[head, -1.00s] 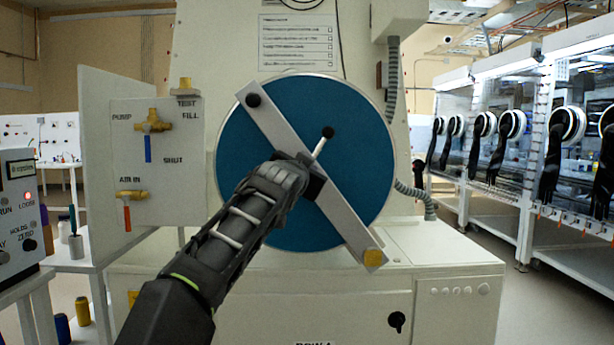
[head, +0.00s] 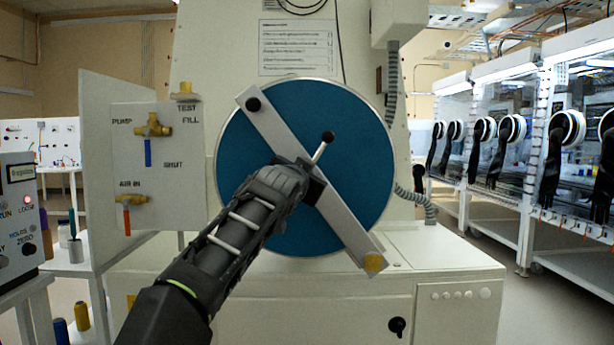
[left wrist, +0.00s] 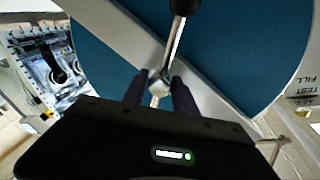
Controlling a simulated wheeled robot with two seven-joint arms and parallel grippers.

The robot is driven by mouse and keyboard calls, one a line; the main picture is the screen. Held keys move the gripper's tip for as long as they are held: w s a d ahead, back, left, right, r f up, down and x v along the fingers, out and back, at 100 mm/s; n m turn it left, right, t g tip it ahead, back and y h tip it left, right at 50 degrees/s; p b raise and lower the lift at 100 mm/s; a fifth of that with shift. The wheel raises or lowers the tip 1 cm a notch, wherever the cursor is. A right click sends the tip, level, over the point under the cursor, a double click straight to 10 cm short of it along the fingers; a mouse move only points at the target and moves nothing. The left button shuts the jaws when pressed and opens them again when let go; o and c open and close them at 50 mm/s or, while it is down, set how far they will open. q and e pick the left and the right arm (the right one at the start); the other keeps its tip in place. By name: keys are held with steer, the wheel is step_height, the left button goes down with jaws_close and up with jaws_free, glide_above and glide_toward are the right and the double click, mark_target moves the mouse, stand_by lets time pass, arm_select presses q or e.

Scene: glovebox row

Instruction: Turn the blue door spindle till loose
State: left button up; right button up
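The round blue door (head: 258,170) faces me in the machine's front, with a grey diagonal bar (head: 345,230) across it. At its centre, a spindle with a silver lever and black knob (head: 328,137) points up and right. My left gripper (head: 312,180) is at the door's centre, and its arm hides part of the hub. In the left wrist view, the two dark fingers (left wrist: 160,88) stand on either side of the silver spindle (left wrist: 177,45). Whether they press on it is unclear. My right gripper is not in view.
A valve panel (head: 165,185) with brass valves stands left of the door. A white ledge (head: 430,255) juts out below it at the right. A ribbed hose (head: 415,203) hangs beside the door. Gloveboxes (head: 500,140) line the right side, with open floor before them.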

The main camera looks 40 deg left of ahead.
arm_select(q)
steer(key=b+v, duration=0.2)
steer(key=v, duration=0.5)
steer(key=shift+s, duration=0.15)
stand_by(0.6)
